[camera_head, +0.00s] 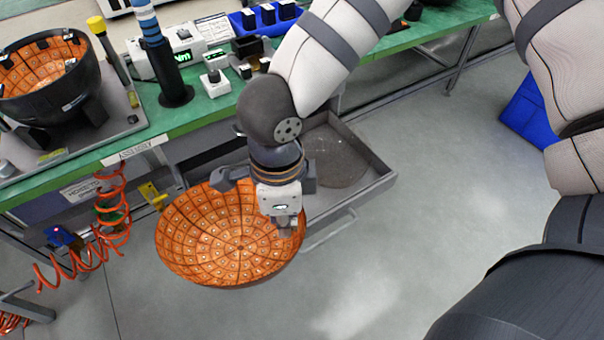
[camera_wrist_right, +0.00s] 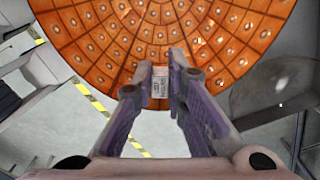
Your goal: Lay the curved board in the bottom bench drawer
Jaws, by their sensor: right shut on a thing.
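The curved board (camera_head: 205,237) is an orange tiled bowl with its hollow side facing up. It hangs above the floor, in front of and partly over the left part of the open bench drawer (camera_head: 376,186). My right gripper (camera_head: 286,228) is shut on its right rim. In the right wrist view the fingers (camera_wrist_right: 160,88) close on a small pale labelled piece at the edge of the board (camera_wrist_right: 150,35). The drawer is pulled out, and a dark grey rounded patch shows inside; its left part is hidden behind my arm and the board. My left gripper is not in view.
A black bowl fixture (camera_head: 85,90) with an orange tiled lining stands on the green bench (camera_head: 190,118). A dark post (camera_head: 172,75) and small devices stand beside it. An orange coiled hose (camera_head: 112,205) hangs at the left. The floor (camera_head: 430,230) right of the drawer is clear.

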